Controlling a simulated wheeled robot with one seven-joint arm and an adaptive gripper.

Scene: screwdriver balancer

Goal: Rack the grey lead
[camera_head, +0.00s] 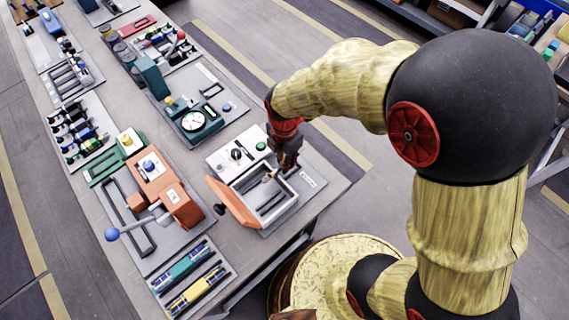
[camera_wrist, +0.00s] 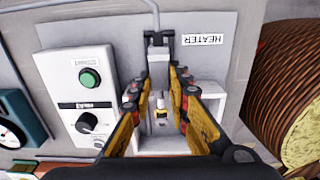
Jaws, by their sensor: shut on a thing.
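In the wrist view a thin grey lead (camera_wrist: 152,10) comes in from the top, running along the panel's far edge. My gripper (camera_wrist: 159,62) is shut on this plug. In the head view my gripper (camera_head: 285,168) points down over an open-topped white box (camera_head: 287,207) at the bench's near right. Below the fingers in the wrist view, a small white and yellow fitting (camera_wrist: 160,104) stands between the finger pads. The fingers hide part of the box, and I cannot tell whether the plug touches anything.
An orange lid (camera_head: 232,203) stands open left of the box. A control box with a green button (camera_wrist: 90,77) and black knob (camera_wrist: 87,122) sits beside it. A HEATER label (camera_wrist: 202,40) lies on the plate. Left are an orange lever device (camera_head: 165,185) and a green gauge (camera_head: 195,121).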

